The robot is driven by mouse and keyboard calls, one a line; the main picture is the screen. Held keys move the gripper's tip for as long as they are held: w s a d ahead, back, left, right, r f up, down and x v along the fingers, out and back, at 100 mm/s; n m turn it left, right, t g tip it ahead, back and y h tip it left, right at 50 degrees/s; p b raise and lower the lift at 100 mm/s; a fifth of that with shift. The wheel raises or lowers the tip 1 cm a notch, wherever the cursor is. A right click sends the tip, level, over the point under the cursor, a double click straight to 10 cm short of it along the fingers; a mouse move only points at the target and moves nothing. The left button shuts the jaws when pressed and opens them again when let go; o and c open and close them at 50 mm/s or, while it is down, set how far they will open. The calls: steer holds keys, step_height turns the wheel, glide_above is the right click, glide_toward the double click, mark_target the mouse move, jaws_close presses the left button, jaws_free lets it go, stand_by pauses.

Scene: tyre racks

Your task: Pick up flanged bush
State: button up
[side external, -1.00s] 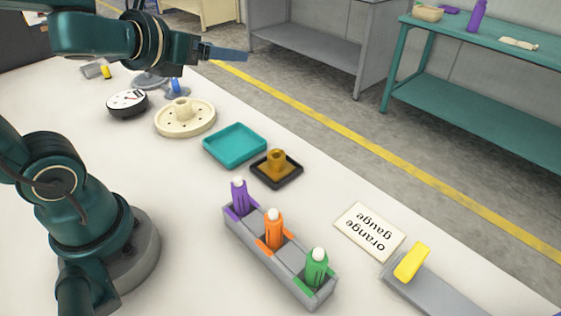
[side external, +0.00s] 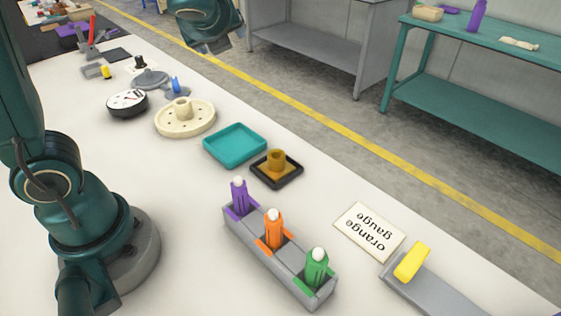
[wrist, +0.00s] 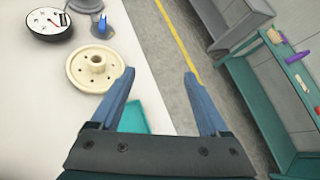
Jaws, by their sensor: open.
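A teal tray (side external: 235,145) sits between the disc and the black tray. A grey rack (side external: 290,260) holds purple, orange and green bottles in front. A label card (side external: 369,232) and yellow block (side external: 411,262) lie right. A dial gauge (side external: 127,103) is at left.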

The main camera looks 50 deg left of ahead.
mark_target(279, 161)
steer(key=d+f+y, duration=0.1)
steer(key=d+f, duration=0.4)
steer(key=f, duration=0.1)
steer(key=d+f+g+y, duration=0.1)
steer(key=d+f, duration=0.5)
steer(key=f, duration=0.1)
steer(key=d+f+m+g+y, duration=0.1)
steer(key=d+f, duration=0.5)
steer(key=shift+f, duration=0.2)
steer(key=shift+x, duration=2.4)
steer(key=shift+a+r, duration=0.1)
jaws_close()
